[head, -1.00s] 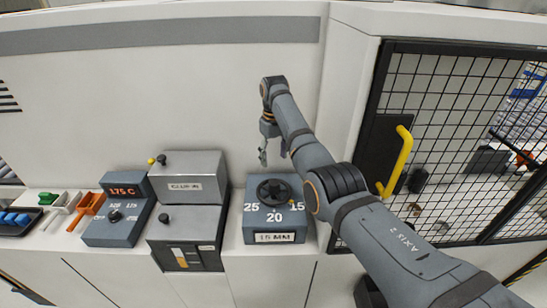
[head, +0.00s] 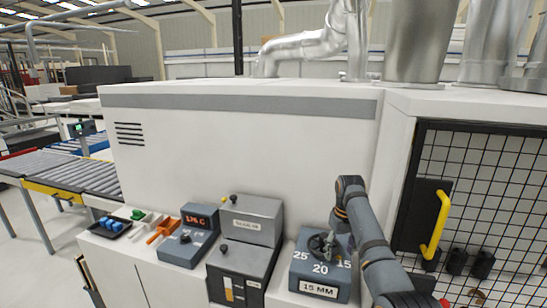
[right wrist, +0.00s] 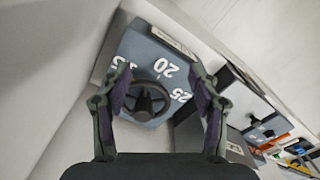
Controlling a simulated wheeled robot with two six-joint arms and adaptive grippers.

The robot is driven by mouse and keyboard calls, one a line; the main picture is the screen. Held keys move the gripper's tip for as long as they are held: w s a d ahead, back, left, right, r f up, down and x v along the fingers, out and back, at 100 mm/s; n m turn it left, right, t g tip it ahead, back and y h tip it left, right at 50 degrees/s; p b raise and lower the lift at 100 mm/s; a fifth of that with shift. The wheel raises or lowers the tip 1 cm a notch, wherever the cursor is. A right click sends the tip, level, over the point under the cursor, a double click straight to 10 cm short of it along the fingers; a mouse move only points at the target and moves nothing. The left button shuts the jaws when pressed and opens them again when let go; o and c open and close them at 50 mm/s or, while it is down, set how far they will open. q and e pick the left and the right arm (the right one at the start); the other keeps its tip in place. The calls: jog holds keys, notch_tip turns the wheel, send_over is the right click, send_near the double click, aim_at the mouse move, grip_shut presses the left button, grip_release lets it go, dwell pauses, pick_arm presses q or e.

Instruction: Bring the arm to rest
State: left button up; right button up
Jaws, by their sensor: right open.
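My right gripper (head: 331,243) hangs over the blue-grey dial box (head: 319,292) marked 25, 20 and 15, with a "15 MM" plate. In the right wrist view my right gripper (right wrist: 160,92) is open and empty. Its two fingers stand apart, to either side of the dark round knob (right wrist: 149,99) in that picture, and the knob seems to lie below them. In the head view the gripper partly overlaps the knob (head: 317,243). My right arm comes in from the lower right. My left gripper is not in view.
Left of the dial box stand a grey lever box (head: 251,227), a temperature box (head: 188,245), coloured tools (head: 161,229) and a blue-filled tray (head: 126,232). A mesh door (head: 487,190) with a yellow handle (head: 436,224) is at right. The white machine wall (head: 250,150) rises behind.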

jog(key=s+d+f+m+t, duration=0.1)
jog(key=s+d+f, duration=0.1)
jog(key=s+f, duration=0.6)
jog(key=s+d+f+m+t, duration=0.1)
jog(key=s+d+f, duration=0.1)
jog(key=s+f, duration=0.5)
jog(key=s+t+h, duration=0.1)
jog(key=s, duration=2)
notch_tip(320, 180, down, 32)
jog(key=s+d+b, duration=0.2)
jog(key=b, duration=0.5)
pick_arm(q)
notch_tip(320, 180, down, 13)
jog(key=b, duration=0.5)
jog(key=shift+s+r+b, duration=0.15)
jog(key=shift+b, duration=0.2)
pick_arm(e)
jog(key=s+d+f+g, duration=0.1)
jog(key=s+f+g, duration=0.1)
jog(key=s+f, duration=1.6)
notch_tip(320, 180, down, 5)
jog(key=shift+s+d+m, duration=0.3)
jog(key=shift+m, duration=0.1)
